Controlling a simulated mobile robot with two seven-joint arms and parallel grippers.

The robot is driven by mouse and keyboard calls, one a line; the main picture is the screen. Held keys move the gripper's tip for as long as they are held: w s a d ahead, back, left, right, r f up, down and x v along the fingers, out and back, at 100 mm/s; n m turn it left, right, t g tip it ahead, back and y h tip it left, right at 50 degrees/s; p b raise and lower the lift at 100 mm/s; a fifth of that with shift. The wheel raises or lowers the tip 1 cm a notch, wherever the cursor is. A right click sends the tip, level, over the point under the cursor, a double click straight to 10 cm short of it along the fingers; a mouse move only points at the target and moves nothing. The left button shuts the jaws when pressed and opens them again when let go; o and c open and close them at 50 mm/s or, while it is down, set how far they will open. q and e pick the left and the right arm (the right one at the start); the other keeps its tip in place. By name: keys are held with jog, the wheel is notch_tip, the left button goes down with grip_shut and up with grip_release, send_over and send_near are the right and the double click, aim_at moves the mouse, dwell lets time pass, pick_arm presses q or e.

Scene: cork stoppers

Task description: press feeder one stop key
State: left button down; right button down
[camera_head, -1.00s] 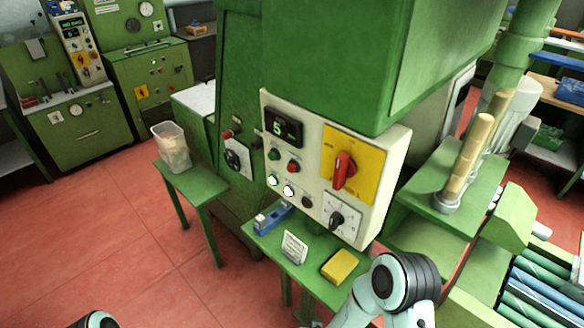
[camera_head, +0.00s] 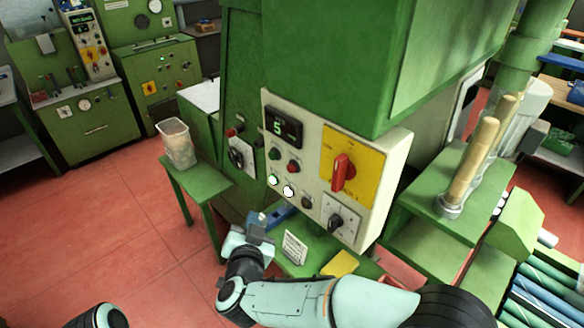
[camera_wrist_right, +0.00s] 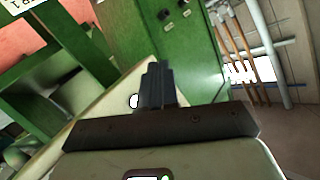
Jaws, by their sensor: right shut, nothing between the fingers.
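A cream control panel (camera_head: 312,212) on the green machine carries a display (camera_head: 283,127) reading 5. Below it sit a green button (camera_head: 274,153), a red button (camera_head: 293,167), two brightly lit buttons (camera_head: 272,180) and (camera_head: 288,191), and a dark red button (camera_head: 306,202). I cannot read their labels, so which is the feeder one stop key is unclear. My right gripper (camera_head: 259,222) is shut and empty, below and left of the lit buttons, apart from them. In the right wrist view, its closed fingers (camera_wrist_right: 157,72) appear beside the cream panel (camera_wrist_right: 105,108) and a lit button (camera_wrist_right: 133,101).
A red rotary switch (camera_head: 342,172) on a yellow plate and a black knob (camera_head: 336,223) are on the panel's right. A small shelf below holds a blue device (camera_head: 281,213), a white card (camera_head: 294,247) and a yellow block (camera_head: 340,263). A clear bin (camera_head: 177,144) stands left.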

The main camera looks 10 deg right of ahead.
aim_at(291, 169)
pick_arm(q)
jog(key=shift+w+d, duration=0.1)
jog(key=shift+d, duration=0.2)
pick_arm(e)
jog(key=s+a+r+m+h, duration=0.1)
jog(key=s+r, duration=0.3)
jog(key=r, duration=0.7)
jog(key=shift+s+r+m+t, duration=0.2)
jog(key=shift+s+m+t, duration=0.2)
jog(key=shift+m, duration=0.4)
pick_arm(q)
jog(key=shift+s+f+b, duration=0.2)
jog(key=shift+f+b, duration=0.1)
jog(key=shift+f, duration=0.1)
pick_arm(e)
jog(key=w+d, duration=0.5)
jog(key=d, duration=0.2)
jog(key=shift+w, duration=0.15)
pick_arm(q)
jog(key=shift+r, duration=0.1)
pick_arm(e)
jog(key=shift+w+d, duration=0.1)
jog(key=shift+d, duration=0.05)
pick_arm(q)
jog(key=shift+w+r, duration=0.1)
pick_arm(e)
jog(key=shift+w+d, duration=0.15)
jog(key=shift+d, duration=0.1)
